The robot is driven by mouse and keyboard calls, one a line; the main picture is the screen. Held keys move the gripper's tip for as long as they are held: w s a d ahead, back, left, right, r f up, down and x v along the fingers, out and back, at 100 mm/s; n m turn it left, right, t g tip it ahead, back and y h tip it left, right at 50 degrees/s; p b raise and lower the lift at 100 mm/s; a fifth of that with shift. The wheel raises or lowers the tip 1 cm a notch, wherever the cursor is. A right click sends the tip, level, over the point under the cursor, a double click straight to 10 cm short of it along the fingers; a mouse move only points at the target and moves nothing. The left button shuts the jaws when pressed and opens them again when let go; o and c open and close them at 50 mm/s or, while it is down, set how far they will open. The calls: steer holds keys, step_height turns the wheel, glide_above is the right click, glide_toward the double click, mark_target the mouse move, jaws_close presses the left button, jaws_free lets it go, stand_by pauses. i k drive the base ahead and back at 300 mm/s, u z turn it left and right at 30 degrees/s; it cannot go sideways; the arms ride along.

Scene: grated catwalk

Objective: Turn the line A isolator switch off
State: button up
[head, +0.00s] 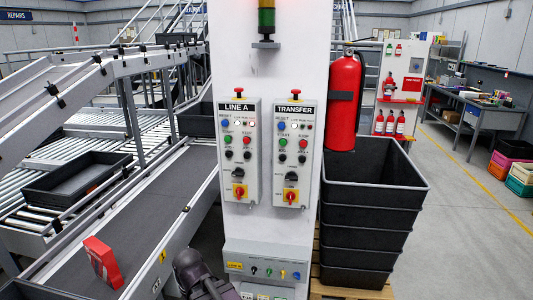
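The LINE A panel (239,150) is the left of two light grey control boxes on the white column. Its isolator switch (239,193) is a red rotary handle on a yellow plate near the bottom of the box. The handle is too small to read its position surely. A black selector knob (238,173) sits just above it. My gripper (208,287) shows as a dark shape at the bottom edge, below and left of the isolator and apart from it. Its fingers cannot be made out, so I cannot tell whether it is open or shut.
The TRANSFER panel (293,150) beside it has a similar red and yellow isolator (291,197). Below is a grey box (265,262) with small coloured items. Stacked black bins (372,225) and a red extinguisher (343,100) stand right. A conveyor (150,205) carrying a red box (102,262) runs left.

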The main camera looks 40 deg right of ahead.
mark_target(240, 191)
steer(key=z, duration=0.75)
steer(key=k, duration=1)
steer(key=u, duration=0.05)
steer(key=i, duration=0.85)
steer(key=z, duration=0.05)
